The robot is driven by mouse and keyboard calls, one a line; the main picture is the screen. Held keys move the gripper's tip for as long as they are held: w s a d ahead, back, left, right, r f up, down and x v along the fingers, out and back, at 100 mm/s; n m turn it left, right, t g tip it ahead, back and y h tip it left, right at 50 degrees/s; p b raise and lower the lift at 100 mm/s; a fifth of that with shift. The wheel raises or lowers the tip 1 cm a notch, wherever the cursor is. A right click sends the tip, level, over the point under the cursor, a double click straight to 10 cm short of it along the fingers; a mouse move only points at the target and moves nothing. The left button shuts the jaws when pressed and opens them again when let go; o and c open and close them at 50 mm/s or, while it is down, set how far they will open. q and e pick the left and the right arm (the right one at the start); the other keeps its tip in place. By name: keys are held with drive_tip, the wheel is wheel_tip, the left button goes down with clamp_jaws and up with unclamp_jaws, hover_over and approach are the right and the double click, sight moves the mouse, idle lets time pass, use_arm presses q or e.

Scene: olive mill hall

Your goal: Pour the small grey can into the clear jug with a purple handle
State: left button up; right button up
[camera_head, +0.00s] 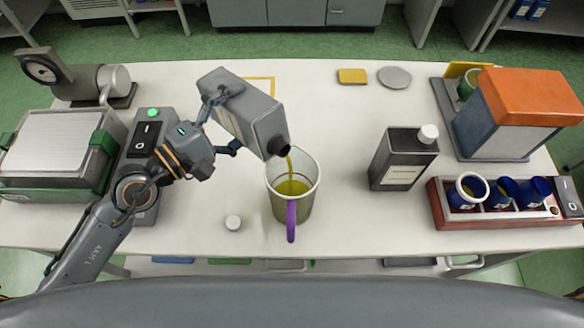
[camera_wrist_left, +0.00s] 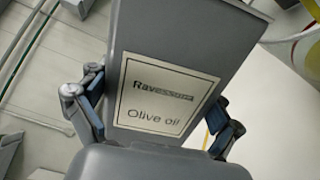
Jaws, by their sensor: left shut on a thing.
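The small grey can (camera_head: 258,117) is tilted down to the right above the table, its dark spout over the jug. Its label in the left wrist view (camera_wrist_left: 165,100) reads "Olive oil". My left gripper (camera_head: 226,120) is shut on the can, with a finger on either side of it in the left wrist view (camera_wrist_left: 158,110). A yellow-green stream runs from the spout into the clear jug (camera_head: 306,207). The jug stands upright, with yellow-green oil inside and its purple handle (camera_head: 291,220) toward me. My right gripper is not in view.
A dark can with a white cap (camera_head: 403,160) stands to the right. A red rack with blue cups (camera_head: 440,205) and an orange-topped machine (camera_head: 530,95) are farther right. A grey machine (camera_head: 60,155) stands at left.

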use_arm(q)
drive_tip(key=shift+s+d+r+m, duration=0.15)
drive_tip(key=shift+s+r+m, duration=0.05)
drive_tip(key=shift+r+m, duration=0.6)
idle(2.8)
